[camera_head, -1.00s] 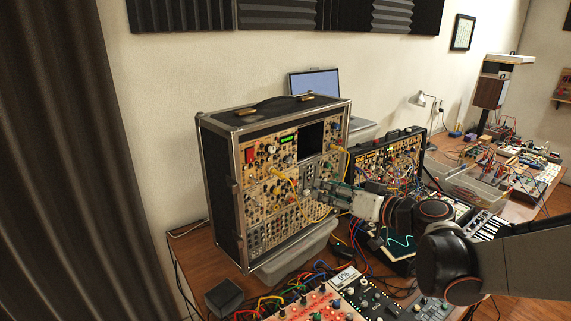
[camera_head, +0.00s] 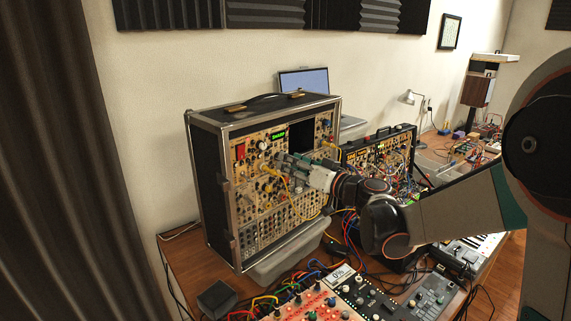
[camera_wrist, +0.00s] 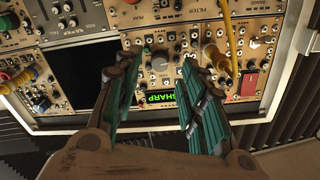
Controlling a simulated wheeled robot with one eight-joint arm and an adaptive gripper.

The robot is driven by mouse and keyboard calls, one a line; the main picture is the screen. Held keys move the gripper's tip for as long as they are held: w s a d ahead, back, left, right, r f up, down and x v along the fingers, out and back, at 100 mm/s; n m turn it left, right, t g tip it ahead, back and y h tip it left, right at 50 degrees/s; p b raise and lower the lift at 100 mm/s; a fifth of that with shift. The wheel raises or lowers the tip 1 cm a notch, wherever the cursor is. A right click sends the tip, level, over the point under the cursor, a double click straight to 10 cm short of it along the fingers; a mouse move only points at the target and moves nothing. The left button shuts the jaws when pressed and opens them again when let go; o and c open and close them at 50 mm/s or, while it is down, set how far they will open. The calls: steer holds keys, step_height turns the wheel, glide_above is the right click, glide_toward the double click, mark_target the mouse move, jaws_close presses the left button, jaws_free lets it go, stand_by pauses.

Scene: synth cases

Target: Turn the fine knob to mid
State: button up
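The tall synth case (camera_head: 205,190) stands on the table with its tan module panel facing right. My gripper (camera_head: 281,160) is at the upper part of this panel, its fingers pointing at it. In the wrist view, which shows the panel upside down, my gripper (camera_wrist: 161,60) has two teal fingers spread apart. A round grey knob (camera_wrist: 160,63) lies between the fingertips, and no contact shows. A small display (camera_wrist: 158,97) beside it reads "SHARP" in green. The knob's label is too small to read, so I cannot confirm it is the fine knob or read its setting.
A yellow cable (camera_wrist: 229,35) and yellow plugs (camera_wrist: 213,52) sit close to the right finger in the wrist view. A dark screen (camera_wrist: 70,75) is on the left. A smaller synth case (camera_head: 378,155) and a mixer (camera_head: 310,305) crowd the table.

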steer(key=shift+x, duration=1.6)
jaws_close()
steer(key=shift+m, duration=0.3)
steer(key=shift+d+m+g+p, duration=0.1)
steer(key=shift+m+g+p, duration=0.45)
steer(key=shift+m, duration=8.25)
